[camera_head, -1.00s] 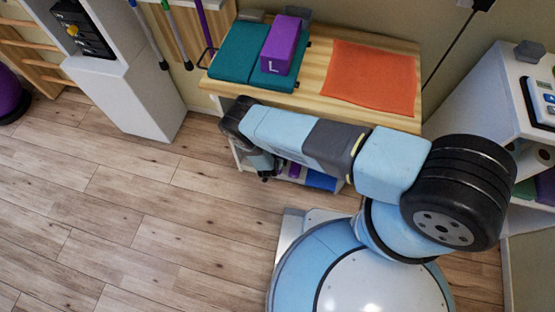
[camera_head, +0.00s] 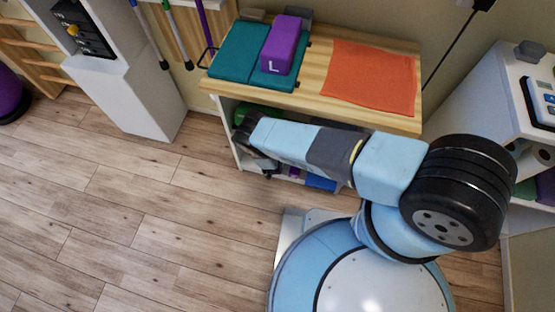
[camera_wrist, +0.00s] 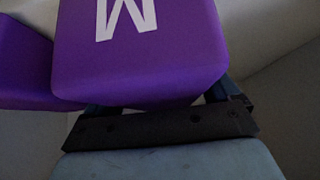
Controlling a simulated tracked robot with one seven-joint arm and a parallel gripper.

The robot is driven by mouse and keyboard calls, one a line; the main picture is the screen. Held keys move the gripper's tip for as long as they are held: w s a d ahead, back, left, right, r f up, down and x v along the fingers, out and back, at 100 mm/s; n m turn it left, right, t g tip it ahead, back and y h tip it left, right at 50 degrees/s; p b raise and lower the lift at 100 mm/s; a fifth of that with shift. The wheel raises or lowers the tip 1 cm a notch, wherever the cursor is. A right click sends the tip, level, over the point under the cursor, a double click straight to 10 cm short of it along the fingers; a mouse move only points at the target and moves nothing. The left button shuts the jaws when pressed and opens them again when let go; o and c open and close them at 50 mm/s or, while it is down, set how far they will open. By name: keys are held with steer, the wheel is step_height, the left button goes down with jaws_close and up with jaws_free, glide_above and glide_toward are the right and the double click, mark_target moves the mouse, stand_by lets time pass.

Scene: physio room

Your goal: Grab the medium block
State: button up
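The medium block is purple with a white M (camera_wrist: 140,60) and fills the upper middle of the wrist view, very close to my gripper (camera_wrist: 162,108). My gripper's dark fingers are spread apart. One shows under the block's lower left and one beside its lower right edge; their tips are hidden behind the block. I cannot tell whether they touch it. In the head view my gripper (camera_head: 268,168) is low at the front of the shelf unit's lower opening, mostly hidden by my arm. A bit of purple (camera_head: 294,172) shows beside it.
A purple block marked L (camera_head: 281,45) lies on teal mats (camera_head: 238,52) on the wooden top, beside an orange cloth (camera_head: 370,78). Another purple block (camera_wrist: 25,65) is left of the M block. A blue item (camera_head: 321,182) lies on the lower shelf.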

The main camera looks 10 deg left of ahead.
steer(key=c, duration=0.8)
steer(key=shift+r, duration=0.1)
